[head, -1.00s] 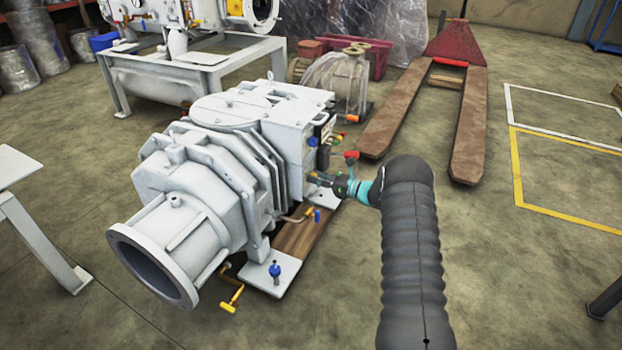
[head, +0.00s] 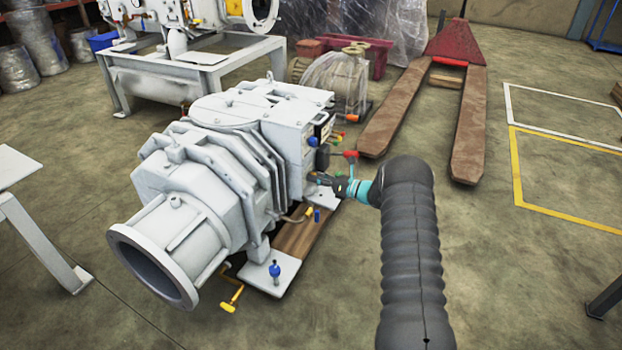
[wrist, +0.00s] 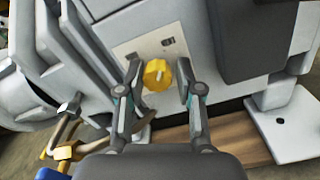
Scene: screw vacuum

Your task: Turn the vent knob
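The vent knob (wrist: 157,75) is yellow with a pale bar across its face, on a light panel (wrist: 150,44) of the vacuum machine in the wrist view. My gripper (wrist: 157,84) is open, with one finger to each side of the knob and a gap visible on both sides. In the head view my gripper (head: 314,178) is at the right end of the white screw vacuum machine (head: 225,165). The knob cannot be made out there, behind or beside the gripper.
A red-handled valve (head: 351,156) is close above my wrist. A dark box (wrist: 250,38) juts out at the right in the wrist view. A brass fitting with a hose (wrist: 64,150) is at lower left. The floor to the right is open, with a pallet jack (head: 467,110) behind.

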